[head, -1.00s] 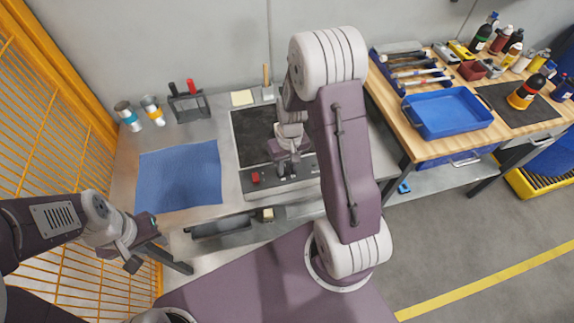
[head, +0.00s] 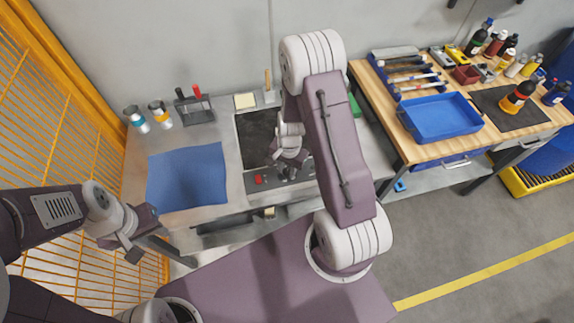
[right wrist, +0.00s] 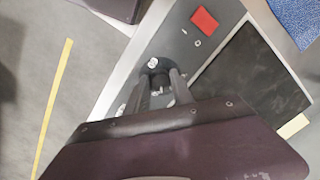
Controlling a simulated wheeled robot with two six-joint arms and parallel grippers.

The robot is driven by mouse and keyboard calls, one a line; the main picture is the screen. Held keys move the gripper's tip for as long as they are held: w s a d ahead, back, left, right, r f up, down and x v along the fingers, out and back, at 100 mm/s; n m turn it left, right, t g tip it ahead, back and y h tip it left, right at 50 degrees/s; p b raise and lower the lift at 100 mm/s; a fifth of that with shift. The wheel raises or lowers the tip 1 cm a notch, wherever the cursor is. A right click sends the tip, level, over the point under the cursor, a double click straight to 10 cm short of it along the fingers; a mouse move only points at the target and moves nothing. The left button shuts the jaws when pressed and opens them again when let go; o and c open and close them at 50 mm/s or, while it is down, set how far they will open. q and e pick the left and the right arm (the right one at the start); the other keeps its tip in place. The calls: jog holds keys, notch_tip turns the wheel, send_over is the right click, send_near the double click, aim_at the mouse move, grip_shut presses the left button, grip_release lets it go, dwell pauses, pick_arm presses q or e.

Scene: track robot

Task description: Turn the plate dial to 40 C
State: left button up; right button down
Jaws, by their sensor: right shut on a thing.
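The plate is a dark square top (head: 257,138) on a grey unit with a front panel and a red switch (head: 259,179). The red switch also shows in the right wrist view (right wrist: 204,20). My right gripper (head: 287,173) is over the panel, right of the switch. In the right wrist view its fingers (right wrist: 161,88) are shut around the small dark dial (right wrist: 160,80), mostly hidden between them. The dial's setting cannot be read. My left gripper (head: 147,238) hangs empty with fingers apart, in front of the bench's left side.
A blue cloth (head: 187,178) lies left of the plate. Two small jars (head: 148,118) and a tool rack (head: 194,107) stand behind it. A wooden table (head: 395,130) with a blue tray (head: 440,117) is to the right. My right arm hides part of the bench.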

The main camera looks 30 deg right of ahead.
aim_at(287, 171)
jog(key=shift+w+r+m+p, duration=0.1)
jog(key=shift+w+m+p, duration=0.05)
jog(key=shift+m+p, duration=1.3)
jog(key=shift+m, duration=0.25)
jog(key=c, duration=1.1)
grip_release()
notch_tip(287, 171, up, 5)
jog(key=p, duration=0.2)
jog(key=shift+r+p, duration=0.15)
jog(key=shift+p, duration=0.15)
jog(key=r, duration=0.3)
jog(key=shift+s+d+r, duration=0.1)
jog(key=shift+s+r, duration=0.2)
